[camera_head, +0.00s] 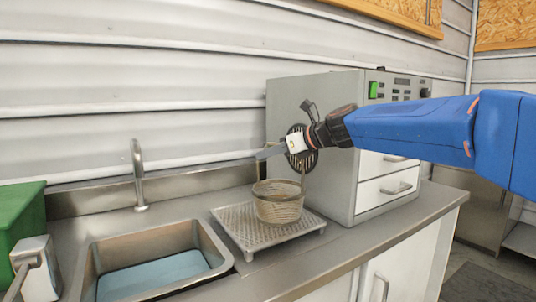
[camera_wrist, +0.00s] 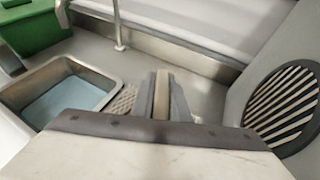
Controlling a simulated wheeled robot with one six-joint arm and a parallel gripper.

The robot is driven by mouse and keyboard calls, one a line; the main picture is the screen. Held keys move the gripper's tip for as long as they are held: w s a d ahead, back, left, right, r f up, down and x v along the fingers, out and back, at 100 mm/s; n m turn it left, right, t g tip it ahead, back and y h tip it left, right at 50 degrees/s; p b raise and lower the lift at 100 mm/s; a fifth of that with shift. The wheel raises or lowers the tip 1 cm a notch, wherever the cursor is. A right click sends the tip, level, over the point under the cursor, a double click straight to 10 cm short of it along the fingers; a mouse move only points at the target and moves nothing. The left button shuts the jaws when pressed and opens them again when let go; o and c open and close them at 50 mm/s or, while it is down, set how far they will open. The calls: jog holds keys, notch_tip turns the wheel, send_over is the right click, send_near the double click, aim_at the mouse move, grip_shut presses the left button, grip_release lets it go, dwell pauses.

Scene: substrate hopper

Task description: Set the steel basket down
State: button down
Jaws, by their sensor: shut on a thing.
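The steel basket (camera_head: 278,203) is a round wire-mesh basket with a brownish tint. It is upright over the perforated drain rack (camera_head: 234,222), near its middle. I cannot tell whether its bottom touches the rack or hangs just above it. Thin handle wires rise from its rim towards my gripper (camera_head: 268,153), which is shut on the basket's handle above the bowl. In the wrist view my gripper's fingers (camera_wrist: 162,98) are close together; the basket is hidden behind my gripper's body there, and only a corner of the rack (camera_wrist: 122,103) shows.
A sink (camera_head: 160,266) with bluish water lies left of the rack, with a tap (camera_head: 138,175) behind. A grey machine (camera_head: 315,95) with a round vent stands close on the right. A green box (camera_head: 22,222) is at far left. Some counter in front of the rack is clear.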

jog(key=c, duration=1.7)
grip_release()
jog(key=shift+f, duration=0.1)
jog(key=v, duration=1.2)
jog(key=shift+s, duration=0.1)
jog(key=s+d+f+n+h, duration=0.3)
jog(key=s+d+f+n, duration=0.4)
jog(key=s+f, duration=0.4)
jog(key=s+d+f+n+g+h, duration=0.1)
jog(key=s+d+f+n+h, duration=0.3)
jog(key=s+d+f+n, duration=0.4)
jog(key=s+d+f+n+g+h, duration=0.1)
jog(key=s+d+f+n+h, duration=0.3)
jog(key=s+d+f+n, duration=0.4)
jog(key=shift+s+f+n, duration=0.25)
jog(key=shift+s+f, duration=0.8)
jog(key=shift+f, duration=0.45)
jog(key=shift+s+f+n, duration=0.3)
jog(key=shift+s+f, duration=0.75)
jog(key=shift+f, duration=0.45)
jog(key=shift+s+f+n, duration=0.25)
jog(key=shift+s+f, duration=0.75)
jog(key=shift+f, duration=0.5)
